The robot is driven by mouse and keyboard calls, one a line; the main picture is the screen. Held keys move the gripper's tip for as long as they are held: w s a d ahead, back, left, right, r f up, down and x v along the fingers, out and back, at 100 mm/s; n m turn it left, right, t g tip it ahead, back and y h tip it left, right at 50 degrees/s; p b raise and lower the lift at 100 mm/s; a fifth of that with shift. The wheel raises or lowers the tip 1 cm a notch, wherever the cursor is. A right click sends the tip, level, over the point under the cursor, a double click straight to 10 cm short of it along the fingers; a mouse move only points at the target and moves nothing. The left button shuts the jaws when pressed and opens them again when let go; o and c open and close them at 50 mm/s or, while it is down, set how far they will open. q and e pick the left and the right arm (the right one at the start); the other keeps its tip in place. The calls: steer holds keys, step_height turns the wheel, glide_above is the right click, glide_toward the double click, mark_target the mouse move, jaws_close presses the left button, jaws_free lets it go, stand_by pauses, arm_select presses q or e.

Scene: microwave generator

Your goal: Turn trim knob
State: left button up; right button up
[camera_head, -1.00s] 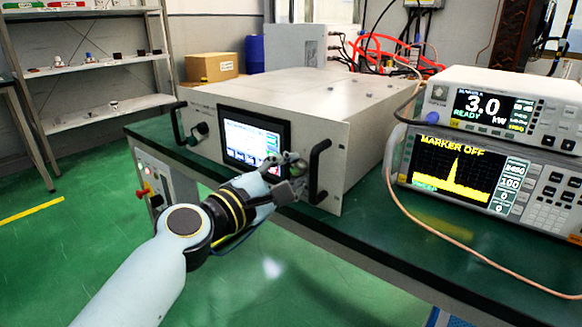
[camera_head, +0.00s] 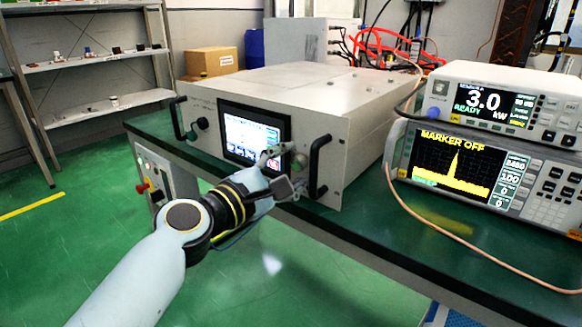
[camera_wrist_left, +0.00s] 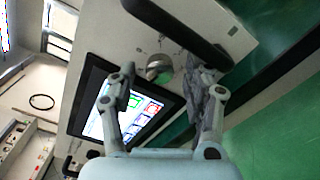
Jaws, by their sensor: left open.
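The trim knob appears to be the round grey knob with a greenish face in the wrist view (camera_wrist_left: 159,70), on the generator's front panel. In the head view, the knob (camera_head: 299,161) sits between the screen and the right handle, close to my gripper. My left gripper (camera_head: 281,168) is open in front of the panel. In the left wrist view, its fingers (camera_wrist_left: 165,88) are spread, with the knob beyond and between them. I see no clear contact with the knob. My right gripper is not in view.
The generator (camera_head: 385,110) has a lit touchscreen (camera_head: 250,140) left of the knob. A black handle (camera_head: 319,165) stands out just right of it. The green bench (camera_head: 420,240) holds two stacked instruments (camera_head: 475,170) at right.

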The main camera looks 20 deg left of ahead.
arm_select(q)
steer(key=v, duration=1.2)
steer(key=shift+w, duration=0.1)
step_height(320, 180, down, 16)
steer(key=s+a+m+g+y, duration=0.1)
steer(key=s+a+g+y, duration=0.1)
steer(key=g, duration=0.1)
steer(key=s+a+f+m+g+y, duration=0.1)
steer(key=s+f+m+g, duration=0.1)
steer(key=s+f, duration=0.45)
steer(key=s+a+f+m+g+y, duration=0.1)
steer(key=s+a+f+m+g, duration=0.15)
steer(key=f, duration=0.65)
steer(key=s+f+m+g+y, duration=0.1)
steer(key=s+f+m+g, duration=0.1)
steer(key=s+f, duration=0.45)
steer(key=s+a+f+m+g, duration=0.1)
steer(key=s+f+m, duration=0.3)
steer(key=s, duration=0.5)
steer(key=s+a+f+m+g+y, duration=0.1)
steer(key=s+a+f+m+g, duration=0.1)
steer(key=s, duration=0.7)
steer(key=s+a+f+m+g+y, duration=0.1)
steer(key=s+a+f+m+g, duration=0.1)
steer(key=s+f+m+g, duration=0.2)
steer(key=s+f+m, duration=0.3)
steer(key=s+f, duration=0.1)
steer(key=s, duration=0.1)
steer(key=shift+f, duration=0.2)
steer(key=shift+w, duration=0.1)
